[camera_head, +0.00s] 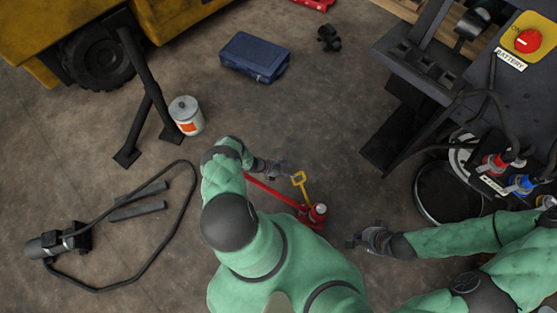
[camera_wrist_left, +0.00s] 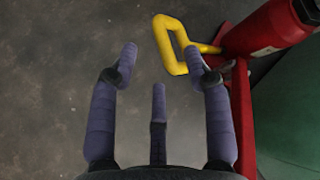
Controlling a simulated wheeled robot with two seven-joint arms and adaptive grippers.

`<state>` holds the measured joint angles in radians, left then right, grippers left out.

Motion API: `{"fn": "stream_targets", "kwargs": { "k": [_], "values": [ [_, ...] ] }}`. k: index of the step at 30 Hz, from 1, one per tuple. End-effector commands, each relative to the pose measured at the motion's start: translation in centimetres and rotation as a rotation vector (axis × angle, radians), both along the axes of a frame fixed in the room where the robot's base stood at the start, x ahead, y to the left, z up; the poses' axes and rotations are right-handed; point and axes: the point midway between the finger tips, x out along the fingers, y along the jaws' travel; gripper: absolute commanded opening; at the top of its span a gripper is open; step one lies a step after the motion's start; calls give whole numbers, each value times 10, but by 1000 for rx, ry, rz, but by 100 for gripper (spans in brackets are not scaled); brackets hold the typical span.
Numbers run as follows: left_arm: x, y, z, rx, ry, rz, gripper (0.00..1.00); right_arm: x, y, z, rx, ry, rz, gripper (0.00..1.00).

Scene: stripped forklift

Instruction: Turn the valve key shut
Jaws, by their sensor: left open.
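The yellow valve key (camera_head: 299,181) is a loop on a short stem, attached to a red jack (camera_head: 318,212) on the floor. My left gripper (camera_head: 281,169) is just left of the key's loop. In the left wrist view, the key's loop (camera_wrist_left: 163,38) lies at the fingertips of my open left gripper (camera_wrist_left: 160,60), nearer the right finger. Its stem runs right to the red cylinder (camera_wrist_left: 270,30). I see no grip on it, and contact is unclear. My right gripper (camera_head: 370,240) is right of the jack; its fingers are too small to read.
A white can (camera_head: 186,115), a black stand (camera_head: 148,90) and a cabled motor (camera_head: 60,240) are on the left. A blue toolbox (camera_head: 254,57) is at the back. The dark forklift frame (camera_head: 420,75) stands at right. The floor around the jack is mostly clear.

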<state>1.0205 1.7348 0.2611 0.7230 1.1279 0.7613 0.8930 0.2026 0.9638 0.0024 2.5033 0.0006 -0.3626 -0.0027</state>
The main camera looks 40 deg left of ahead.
Motion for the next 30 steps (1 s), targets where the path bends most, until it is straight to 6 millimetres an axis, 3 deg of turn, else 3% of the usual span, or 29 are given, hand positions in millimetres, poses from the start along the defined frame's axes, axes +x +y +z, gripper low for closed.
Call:
{"fn": "stream_targets", "kwargs": {
  "k": [13, 30],
  "values": [
    [-28, 30, 34, 0, 0, 2, 49, 0, 0, 0, 0, 0, 0, 0],
    [-32, 34, 45, 1, -2, -1, 49, 0, 0, 6, 0, 0, 0, 0]
  ]
}}
